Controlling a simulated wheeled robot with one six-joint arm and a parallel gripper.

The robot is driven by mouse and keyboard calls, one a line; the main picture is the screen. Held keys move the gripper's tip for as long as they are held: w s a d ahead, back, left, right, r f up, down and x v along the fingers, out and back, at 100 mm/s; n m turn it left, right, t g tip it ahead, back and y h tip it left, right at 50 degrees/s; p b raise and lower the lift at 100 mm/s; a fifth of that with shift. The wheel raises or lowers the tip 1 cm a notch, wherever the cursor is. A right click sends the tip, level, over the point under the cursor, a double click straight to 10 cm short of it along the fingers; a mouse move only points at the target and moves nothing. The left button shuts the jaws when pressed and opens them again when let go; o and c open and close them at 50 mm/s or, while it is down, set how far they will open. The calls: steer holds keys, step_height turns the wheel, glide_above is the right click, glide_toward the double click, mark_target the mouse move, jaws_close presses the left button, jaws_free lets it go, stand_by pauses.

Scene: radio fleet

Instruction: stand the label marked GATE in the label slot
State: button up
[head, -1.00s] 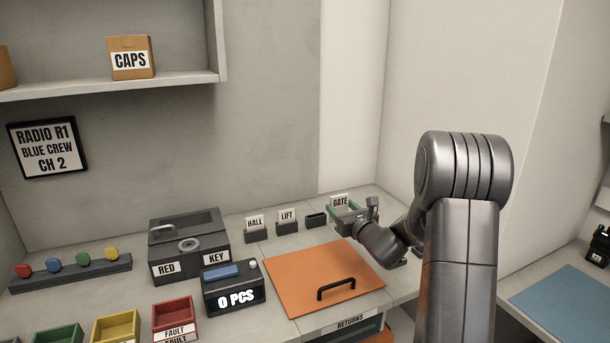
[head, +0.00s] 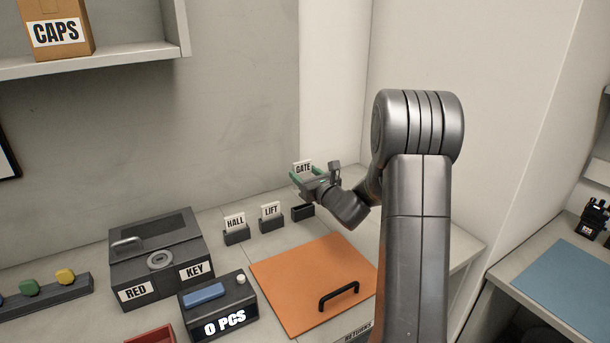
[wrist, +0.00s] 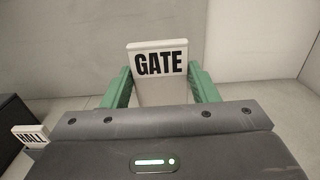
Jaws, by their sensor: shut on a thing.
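The white GATE label (head: 303,167) is upright in my gripper (head: 307,176), which is shut on it. In the wrist view the GATE label (wrist: 160,62) stands between the two green fingers of my gripper (wrist: 162,88). In the head view the label is above and just behind an empty dark label slot (head: 303,212) on the counter, apart from it as far as I can tell. The label's lower part is hidden by my gripper.
The LIFT label (head: 271,211) and HALL label (head: 235,222) stand in dark holders left of the empty slot. An orange panel with a black handle (head: 315,285) lies in front. A dark box marked RED and KEY (head: 160,260) stands at left. A wall rises behind.

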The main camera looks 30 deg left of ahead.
steer(key=shift+s+d+b, duration=0.1)
steer(key=shift+d+b, duration=0.05)
steer(key=shift+b, duration=0.25)
steer(key=shift+f+b, duration=0.3)
steer(key=shift+f, duration=0.05)
step_height(320, 180, down, 5)
steer(key=b, duration=0.5)
steer(key=shift+b, duration=1)
stand_by(1.0)
steer(key=shift+f+b, duration=2.65)
steer(key=shift+f, duration=0.05)
steer(key=o, duration=1)
steer(key=shift+f, duration=0.1)
steer(key=shift+o, duration=0.2)
steer(key=shift+s, duration=0.1)
steer(key=shift+d, duration=0.15)
